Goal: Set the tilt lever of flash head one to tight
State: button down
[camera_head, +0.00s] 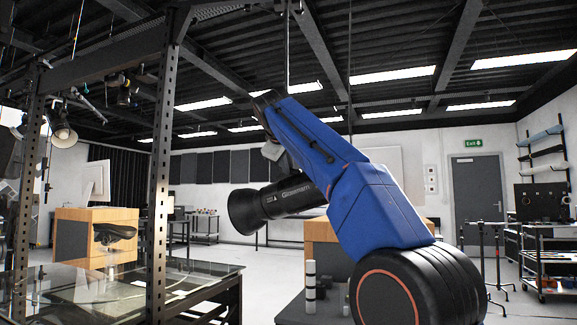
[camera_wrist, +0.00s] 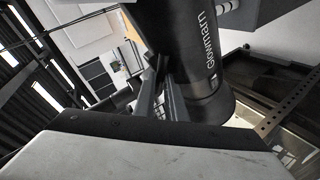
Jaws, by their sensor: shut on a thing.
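A black cylindrical flash head (camera_head: 275,202) with the white word "Glowmarn" hangs in front of me, its wide end pointing left. It fills the upper middle of the wrist view (camera_wrist: 190,45). My gripper (camera_wrist: 160,78) is beside the flash head's body in the wrist view, its two narrow grey fingers close together. They are shut on a small dark part, seemingly the tilt lever (camera_wrist: 158,64), which is mostly hidden between the fingertips. I cannot read its tight or loose setting.
A dark steel post (camera_head: 160,160) and a glass-topped table (camera_head: 95,290) stand at the left. A wooden box (camera_head: 75,225) stands behind the glass. Another lamp (camera_head: 62,135) hangs at the upper left. Stands and a cart (camera_head: 545,265) are at the right.

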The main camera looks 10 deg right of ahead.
jog(key=c, duration=2.1)
grip_release()
jog(key=v, duration=1.7)
jog(key=shift+s+r, duration=0.1)
jog(key=shift+s, duration=0.05)
jog(key=shift+c, duration=0.5)
